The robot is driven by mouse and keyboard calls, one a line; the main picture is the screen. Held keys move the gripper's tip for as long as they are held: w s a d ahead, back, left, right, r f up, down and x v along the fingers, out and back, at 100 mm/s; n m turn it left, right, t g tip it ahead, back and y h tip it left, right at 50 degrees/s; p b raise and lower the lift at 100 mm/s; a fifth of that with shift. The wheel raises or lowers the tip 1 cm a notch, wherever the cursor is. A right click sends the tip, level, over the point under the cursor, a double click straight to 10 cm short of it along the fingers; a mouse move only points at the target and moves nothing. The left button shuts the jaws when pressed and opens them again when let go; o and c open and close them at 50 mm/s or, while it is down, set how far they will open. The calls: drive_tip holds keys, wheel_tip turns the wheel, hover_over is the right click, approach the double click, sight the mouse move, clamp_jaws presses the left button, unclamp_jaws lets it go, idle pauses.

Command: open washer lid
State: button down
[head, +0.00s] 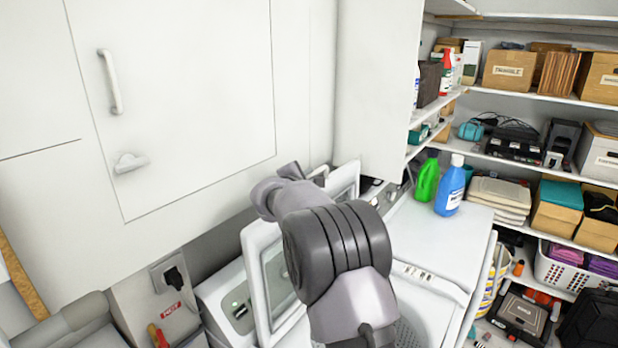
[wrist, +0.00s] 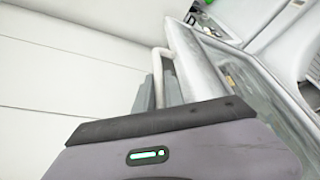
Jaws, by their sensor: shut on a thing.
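The washer lid (head: 254,250) is a white frame around a dark glass window. It stands raised, roughly upright, in the head view, with its middle hidden behind my arm. In the wrist view the lid (wrist: 190,58) runs down the right side, and a white bar handle (wrist: 161,66) sits at its edge. My gripper (wrist: 158,90) is shut on this handle, its grey fingers on either side. The fingertips are mostly hidden in the head view. The white washer (head: 440,312) is below, with part of its perforated drum (head: 406,335) showing.
A white wall cabinet (head: 190,90) stands close behind and left of the lid. A green bottle (head: 428,180) and a blue bottle (head: 451,190) stand on the machine top at right. Loaded shelves (head: 540,97) fill the right side. A power outlet (head: 172,276) is at lower left.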

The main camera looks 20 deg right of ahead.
drive_tip(key=shift+s+d+f+b, duration=0.25)
drive_tip(key=shift+s+f+b, duration=0.1)
drive_tip(key=shift+b, duration=0.9)
drive_tip(key=s+d+m+b, duration=0.1)
drive_tip(key=s+d+b, duration=0.3)
drive_tip(key=b, duration=0.7)
drive_tip(key=shift+s+r+t, duration=0.15)
drive_tip(key=shift+s+t, duration=0.25)
drive_tip(key=shift+s, duration=0.75)
drive_tip(key=c, duration=1.4)
unclamp_jaws()
drive_tip(key=shift+c, duration=0.2)
drive_tip(key=v, duration=1.7)
drive_tip(key=shift+s+b, duration=0.2)
drive_tip(key=shift+b, duration=0.15)
